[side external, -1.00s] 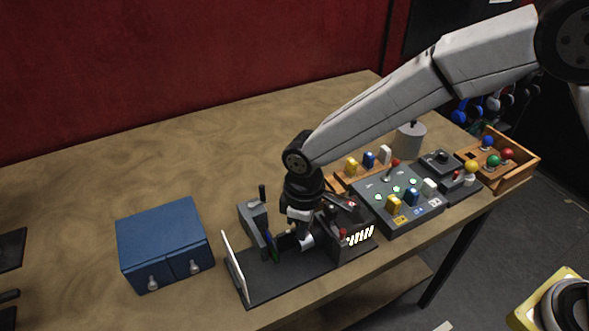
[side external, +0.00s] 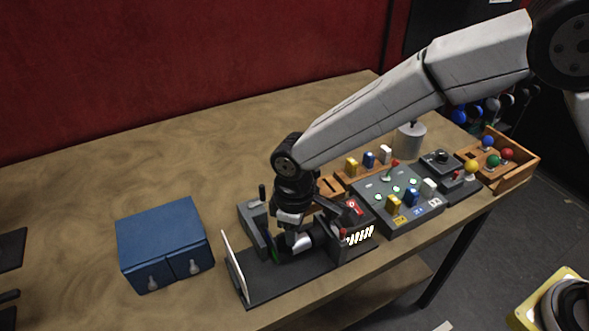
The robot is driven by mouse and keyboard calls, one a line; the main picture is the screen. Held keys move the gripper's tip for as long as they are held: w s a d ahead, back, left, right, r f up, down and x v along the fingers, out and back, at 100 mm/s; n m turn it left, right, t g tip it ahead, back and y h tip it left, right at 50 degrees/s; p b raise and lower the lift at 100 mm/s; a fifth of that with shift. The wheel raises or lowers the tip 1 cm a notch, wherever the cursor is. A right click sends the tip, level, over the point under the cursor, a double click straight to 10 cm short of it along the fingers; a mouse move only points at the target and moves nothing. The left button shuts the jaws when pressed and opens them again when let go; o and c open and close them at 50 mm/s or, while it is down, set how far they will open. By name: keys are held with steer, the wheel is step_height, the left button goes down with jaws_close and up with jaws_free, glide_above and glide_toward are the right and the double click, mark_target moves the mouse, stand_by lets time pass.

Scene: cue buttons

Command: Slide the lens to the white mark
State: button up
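A dark optical bench (side external: 285,285) lies near the table's front edge, with a white upright screen (side external: 234,268) at its left end and a dark lamp box (side external: 352,238) with glowing slots at its right end. My gripper (side external: 297,246) points down over the bench between screen and box, nearer the box. The lens cannot be made out clearly; my gripper covers that part of the bench. Whether the fingers hold anything is hidden. A small green patch (side external: 275,253) shows just left of the gripper. I cannot make out the white mark.
A grey block with a lever (side external: 252,217) stands behind the bench. A blue two-door cabinet (side external: 165,245) is to the left. A grey button panel (side external: 400,200), a wooden peg rack (side external: 345,183) and a wooden tray of balls (side external: 510,170) are to the right. The table behind is clear.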

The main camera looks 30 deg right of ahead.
steer(key=shift+o, duration=0.6)
steer(key=shift+r, duration=3.9)
steer(key=d+m, duration=0.1)
steer(key=d, duration=0.4)
steer(key=s+d+m, duration=0.1)
steer(key=d+m, duration=0.1)
steer(key=d, duration=0.3)
steer(key=s+d+m+t, duration=0.1)
steer(key=d, duration=0.4)
steer(key=shift+d+f, duration=0.35)
steer(key=s+d+f+m+t, duration=0.1)
steer(key=s+d+f+m, duration=0.1)
steer(key=s+d+m, duration=0.3)
steer(key=shift+s+d+t, duration=0.3)
steer(key=shift+s+d, duration=1.7)
steer(key=shift+d, duration=1.5)
